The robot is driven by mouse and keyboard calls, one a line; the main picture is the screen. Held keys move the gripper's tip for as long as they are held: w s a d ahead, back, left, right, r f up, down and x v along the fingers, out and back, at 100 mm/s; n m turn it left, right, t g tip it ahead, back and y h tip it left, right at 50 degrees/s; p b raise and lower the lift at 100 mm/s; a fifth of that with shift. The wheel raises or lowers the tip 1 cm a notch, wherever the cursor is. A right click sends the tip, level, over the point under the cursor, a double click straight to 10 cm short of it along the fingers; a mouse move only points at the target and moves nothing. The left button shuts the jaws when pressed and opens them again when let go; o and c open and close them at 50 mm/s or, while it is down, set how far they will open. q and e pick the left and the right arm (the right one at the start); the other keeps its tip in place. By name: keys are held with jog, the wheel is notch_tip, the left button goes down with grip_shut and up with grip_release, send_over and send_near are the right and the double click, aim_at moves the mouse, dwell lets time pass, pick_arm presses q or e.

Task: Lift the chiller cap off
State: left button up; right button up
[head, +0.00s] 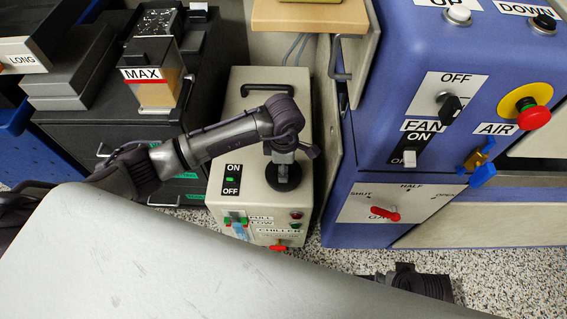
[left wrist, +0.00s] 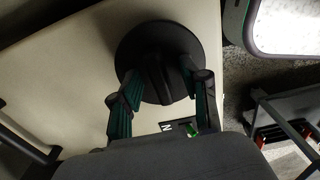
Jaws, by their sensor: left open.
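The chiller (head: 232,135) is a cream box on the floor with a black handle on top, an ON/OFF switch and a CHILLER label. Its cap (head: 288,184) is a round black disc on the top, near the front right. In the left wrist view the cap (left wrist: 145,42) has a raised grip bar across its middle. My left gripper (head: 283,163) points down over the cap. In the left wrist view its open fingers (left wrist: 163,80) stand on either side of the grip bar; contact is unclear. My right gripper (head: 410,279) shows partly at the bottom right; its fingers are unclear.
A blue machine (head: 440,110) with FAN and AIR controls stands close on the right. A dark cabinet (head: 80,130) with a MAX container (head: 155,95) stands on the left. A wooden shelf (head: 310,14) is behind. Speckled floor shows in front.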

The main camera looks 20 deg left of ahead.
pick_arm(q)
jog(key=c, duration=0.8)
jog(key=shift+r, duration=0.1)
grip_shut()
jog(key=shift+r, duration=0.25)
jog(key=shift+r+p, duration=0.3)
jog(key=shift+p, duration=0.2)
jog(key=shift+r+p, duration=0.35)
jog(key=shift+r, duration=0.25)
pick_arm(e)
notch_tip(320, 180, down, 6)
jog(key=shift+s+f, duration=0.15)
jog(key=shift+s, duration=0.3)
